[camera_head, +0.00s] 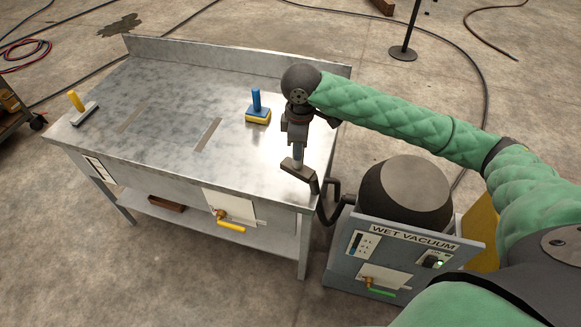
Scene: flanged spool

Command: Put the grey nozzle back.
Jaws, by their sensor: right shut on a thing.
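My right gripper (297,140) points down over the right front corner of the metal workbench. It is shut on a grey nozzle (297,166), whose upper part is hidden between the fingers. The nozzle's flat lower end is just above or at the bench edge; I cannot tell if it touches. A dark bent tube (328,208) shows close beside the nozzle, by the wet vacuum (415,255). I cannot tell whether the tube and nozzle are joined. My left gripper is out of view.
The workbench (185,95) holds a blue-handled tool with a yellow base (257,108) and a yellow-handled tool (83,106). Two slots cut its top. A yellow-handled valve (230,226) sticks out at its front. A black stand (403,50) is behind. The bench middle is clear.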

